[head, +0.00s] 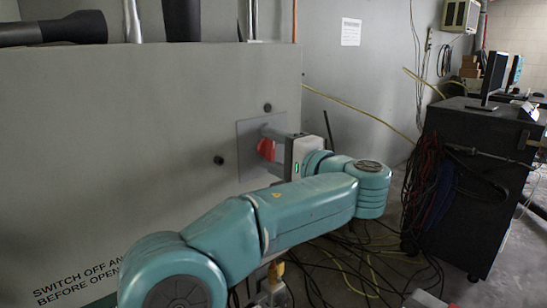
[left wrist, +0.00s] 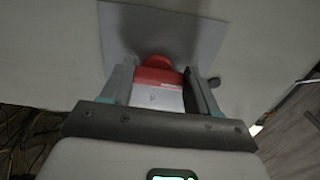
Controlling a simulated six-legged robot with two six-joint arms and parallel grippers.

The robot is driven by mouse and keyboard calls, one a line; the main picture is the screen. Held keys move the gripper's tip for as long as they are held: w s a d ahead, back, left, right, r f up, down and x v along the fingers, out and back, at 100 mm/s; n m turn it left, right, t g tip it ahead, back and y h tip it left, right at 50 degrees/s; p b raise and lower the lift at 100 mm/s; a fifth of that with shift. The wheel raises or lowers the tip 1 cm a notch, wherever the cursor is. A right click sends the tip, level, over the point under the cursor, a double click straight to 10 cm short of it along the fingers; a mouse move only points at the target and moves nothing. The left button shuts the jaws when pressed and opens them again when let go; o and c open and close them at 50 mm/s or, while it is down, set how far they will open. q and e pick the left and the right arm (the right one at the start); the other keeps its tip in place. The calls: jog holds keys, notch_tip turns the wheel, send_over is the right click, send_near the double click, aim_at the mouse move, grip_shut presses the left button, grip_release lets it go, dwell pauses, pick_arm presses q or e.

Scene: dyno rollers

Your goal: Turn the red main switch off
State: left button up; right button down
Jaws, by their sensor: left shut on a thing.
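The red main switch (head: 266,149) sits on a grey square plate (head: 247,160) on the side of a large grey cabinet. In the left wrist view the red switch (left wrist: 158,74) shows between the two fingers, in front of the plate (left wrist: 190,35). My left gripper (head: 272,143) reaches the plate from the right, its fingers on either side of the switch. It is shut on the red switch. In the left wrist view the left gripper (left wrist: 160,85) hides part of the plate. The switch's exact angle is hard to tell. My right gripper is not identifiable.
The grey cabinet (head: 110,140) fills the left, with black lettering low on it and small dark knobs near the plate. A dark cabinet (head: 460,180) with a monitor (head: 493,77) stands at right. Loose cables (head: 370,265) lie on the floor between.

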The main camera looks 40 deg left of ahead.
pick_arm(q)
jog(key=shift+f+n, duration=0.1)
jog(key=shift+n, duration=0.2)
jog(key=o, duration=1.1)
jog(key=shift+d, duration=0.1)
jog(key=shift+c, duration=0.2)
jog(key=s+d+b, duration=0.1)
jog(key=d+b, duration=0.8)
jog(key=d, duration=0.7)
jog(key=shift+s, duration=0.15)
jog(key=shift+d, duration=0.1)
